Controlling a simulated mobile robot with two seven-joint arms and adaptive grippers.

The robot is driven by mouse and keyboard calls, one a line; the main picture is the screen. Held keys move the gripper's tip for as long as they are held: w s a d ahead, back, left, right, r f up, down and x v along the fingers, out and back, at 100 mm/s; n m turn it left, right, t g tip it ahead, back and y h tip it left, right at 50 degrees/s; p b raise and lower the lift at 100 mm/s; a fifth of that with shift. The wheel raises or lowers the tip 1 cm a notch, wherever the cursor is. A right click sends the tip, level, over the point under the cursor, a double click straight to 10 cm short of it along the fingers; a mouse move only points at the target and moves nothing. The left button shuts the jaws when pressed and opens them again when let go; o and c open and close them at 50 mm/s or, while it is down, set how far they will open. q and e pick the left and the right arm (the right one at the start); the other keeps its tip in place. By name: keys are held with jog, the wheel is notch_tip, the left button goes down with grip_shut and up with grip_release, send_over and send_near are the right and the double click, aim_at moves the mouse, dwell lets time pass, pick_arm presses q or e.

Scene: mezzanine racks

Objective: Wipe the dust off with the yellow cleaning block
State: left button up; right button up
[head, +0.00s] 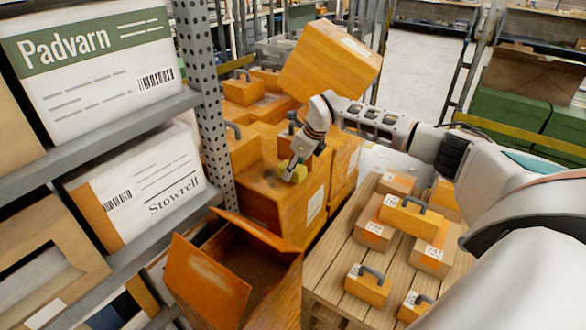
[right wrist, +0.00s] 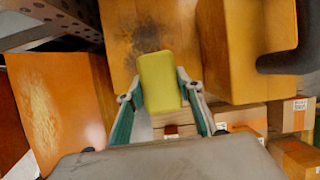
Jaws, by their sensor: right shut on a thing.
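My right gripper (head: 291,166) is shut on the yellow cleaning block (head: 296,174), low over the top of a large orange box (head: 256,205). In the right wrist view, the block (right wrist: 160,80) sits between the two fingers, and the box top (right wrist: 122,60) lies beyond it. A dark, speckled dust patch (right wrist: 145,38) shows on that top, just past the block's far end. I cannot tell whether the block touches the surface. My left gripper is out of view.
An open orange box (head: 240,270) stands in front; its flap (right wrist: 55,100) has a pale, scuffed patch. A rack (head: 128,120) with cartons is at left. A wooden pallet (head: 335,258) with small handled boxes is at right. A tilted orange box (head: 330,62) stands behind.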

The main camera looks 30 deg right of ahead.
jog(key=shift+f+b, duration=0.4)
jog(key=shift+f, duration=0.6)
dwell(0.7)
jog(key=shift+w, duration=0.1)
